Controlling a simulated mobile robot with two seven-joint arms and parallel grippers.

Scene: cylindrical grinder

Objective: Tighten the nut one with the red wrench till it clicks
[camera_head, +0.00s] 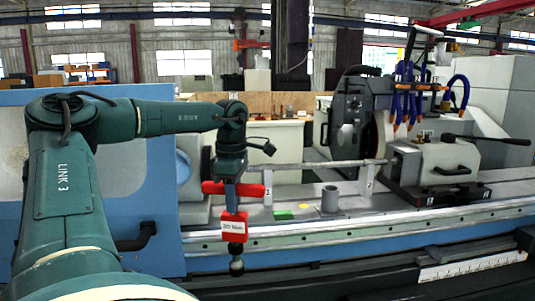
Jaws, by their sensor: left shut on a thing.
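My left gripper (232,183) hangs at the end of my left arm, in front of the grinder's bed. It is shut on the red wrench (234,226). The wrench hangs roughly upright below the gripper. Its red crosspiece shows at the gripper, a red block with a white label sits lower, and a dark rounded end points down in front of the bed's front edge. Nut one cannot be made out; small white tags show on the supports under the long bar. My right gripper is not in view.
The grinder's bed (420,216) runs across the view. A long horizontal bar (325,164) lies above it. A grey cylinder (330,199) and a small green block (283,214) sit on the bed. A grinding head with blue hoses (408,92) stands behind right.

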